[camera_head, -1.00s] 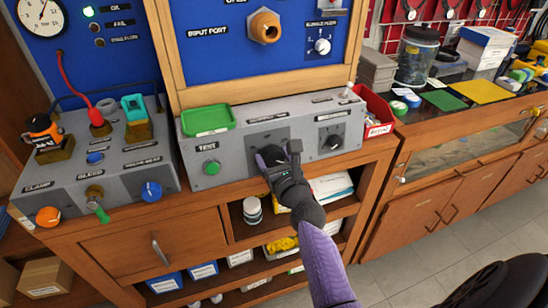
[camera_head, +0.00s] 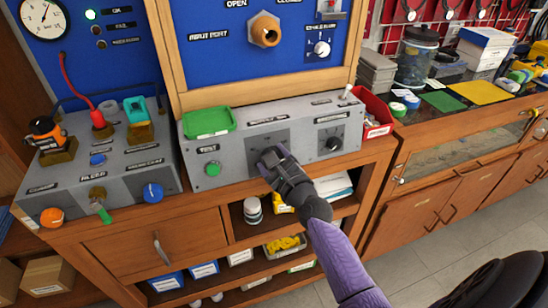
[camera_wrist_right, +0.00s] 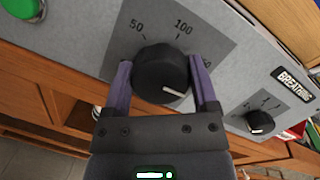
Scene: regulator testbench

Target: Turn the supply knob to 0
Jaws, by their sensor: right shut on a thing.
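The supply knob (camera_wrist_right: 162,76) is a round black knob on a dark grey dial plate (camera_wrist_right: 222,40) of the grey console. Marks 50 and 100 show above it in the right wrist view. Another mark at its right is mostly hidden by a finger. The knob's white pointer line points right and slightly down in that view. My right gripper (camera_wrist_right: 160,64) has a purple finger on each side of the knob and is shut on it. In the head view my right gripper (camera_head: 270,156) covers most of the knob. My left gripper is not in view.
A green button (camera_head: 212,169) sits left of the dial, and a breathing-side selector knob (camera_head: 333,143) sits to its right. A green tray (camera_head: 209,122) lies on the console top. A red bin (camera_head: 374,112) stands at its right end. Open shelves are below.

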